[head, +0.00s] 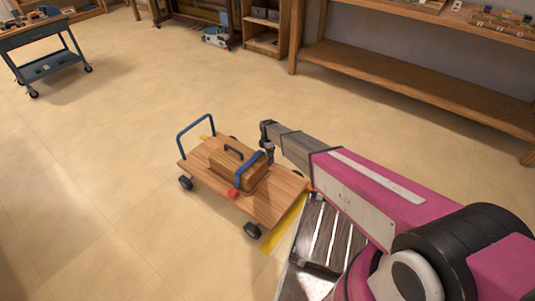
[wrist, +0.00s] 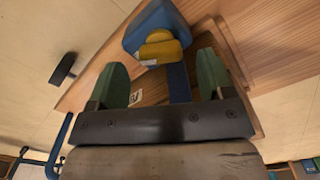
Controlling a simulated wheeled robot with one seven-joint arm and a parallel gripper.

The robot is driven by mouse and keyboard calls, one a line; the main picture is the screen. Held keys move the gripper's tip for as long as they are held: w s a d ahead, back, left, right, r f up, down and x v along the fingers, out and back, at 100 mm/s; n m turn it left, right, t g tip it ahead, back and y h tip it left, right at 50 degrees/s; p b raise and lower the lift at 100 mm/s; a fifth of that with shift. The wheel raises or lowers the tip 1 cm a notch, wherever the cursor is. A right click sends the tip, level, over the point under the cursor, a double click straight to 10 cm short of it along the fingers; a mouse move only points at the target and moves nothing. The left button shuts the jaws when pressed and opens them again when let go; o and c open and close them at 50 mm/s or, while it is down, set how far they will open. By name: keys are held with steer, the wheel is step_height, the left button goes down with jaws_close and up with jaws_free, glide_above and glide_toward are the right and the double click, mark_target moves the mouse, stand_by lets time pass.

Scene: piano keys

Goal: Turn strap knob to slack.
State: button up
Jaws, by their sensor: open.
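A blue strap (head: 247,172) runs over a wooden box (head: 228,162) on a flat cart (head: 275,203). It also shows in the wrist view (wrist: 179,82). A red piece (head: 233,194) sits at the strap's near end. In the wrist view, a yellow knob (wrist: 160,48) sits against a blue block (wrist: 155,22) beyond the strap. My gripper (wrist: 162,63) has two green fingers spread apart, with the yellow knob in line with the gap between them. I cannot tell whether they touch it. In the head view, my gripper (head: 268,145) is at the box's right side.
The cart's blue push handle (head: 196,124) stands at its left end. Yellow floor tape (head: 285,228) lies beside the cart. A dark workbench cart (head: 45,50) and wooden shelves (head: 420,80) stand farther off. The floor left of the cart is clear.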

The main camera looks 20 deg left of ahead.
step_height(320, 180, up, 8)
steer(key=shift+r, duration=0.2)
steer(key=c, duration=0.6)
step_height(320, 180, down, 11)
steer(key=m, duration=1.8)
steer(key=shift+r, duration=0.2)
